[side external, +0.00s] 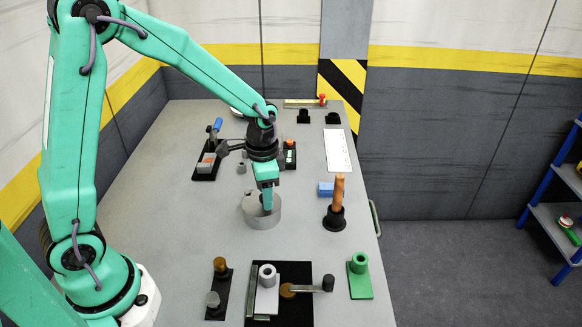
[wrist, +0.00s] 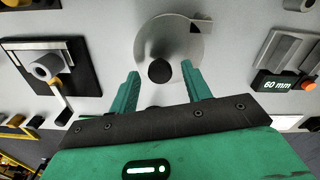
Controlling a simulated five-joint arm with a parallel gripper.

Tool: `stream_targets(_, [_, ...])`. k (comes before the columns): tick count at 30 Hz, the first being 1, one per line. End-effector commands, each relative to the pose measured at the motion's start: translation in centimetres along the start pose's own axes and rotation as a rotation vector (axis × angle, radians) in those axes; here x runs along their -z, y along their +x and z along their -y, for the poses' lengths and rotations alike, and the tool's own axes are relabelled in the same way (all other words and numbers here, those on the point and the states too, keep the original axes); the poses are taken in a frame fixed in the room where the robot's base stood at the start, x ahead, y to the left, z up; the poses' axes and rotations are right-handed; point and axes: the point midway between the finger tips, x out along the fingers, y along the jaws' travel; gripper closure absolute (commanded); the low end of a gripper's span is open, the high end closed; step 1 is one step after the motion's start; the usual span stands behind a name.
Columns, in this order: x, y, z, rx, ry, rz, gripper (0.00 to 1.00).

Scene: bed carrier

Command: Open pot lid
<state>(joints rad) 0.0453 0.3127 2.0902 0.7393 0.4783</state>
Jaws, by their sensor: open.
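The pot (side external: 261,219) is a short, round, light grey cylinder standing upright near the middle of the table. In the wrist view its round grey lid (wrist: 165,32) shows from above, with a dark knob (wrist: 160,72) and a dark patch at the upper right. My gripper (side external: 267,204) points down at the pot from above and hides part of its top in the side view. In the wrist view my gripper (wrist: 160,70) is open, with one green finger on each side of the knob. I cannot tell whether the fingers touch it.
An orange-brown handle in a black base (side external: 335,218) stands right of the pot, near a blue block (side external: 325,189). A black fixture with a lever (side external: 303,306) and a green holder (side external: 359,283) stand in front. A white ruled strip (side external: 337,150) lies behind right.

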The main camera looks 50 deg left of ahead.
Motion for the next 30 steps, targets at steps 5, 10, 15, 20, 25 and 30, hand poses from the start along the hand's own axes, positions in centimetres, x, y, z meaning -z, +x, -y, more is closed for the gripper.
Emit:
stream_targets(5, [0.00, -0.01, 0.00, 0.000, 0.000, 0.000, 0.52])
stream_targets(10, [0.01, -0.03, 0.00, 0.000, 0.000, 0.000, 0.85])
stream_targets(15, [0.02, -0.05, 0.00, 0.000, 0.000, -0.001, 1.00])
stream_targets(20, [0.07, -0.06, 0.03, 0.000, -0.005, -0.001, 1.00])
stream_targets(25, [0.30, -0.08, 0.16, 0.001, -0.034, -0.002, 1.00])
stream_targets(30, [0.76, -0.10, 0.47, 0.001, -0.102, -0.002, 1.00])
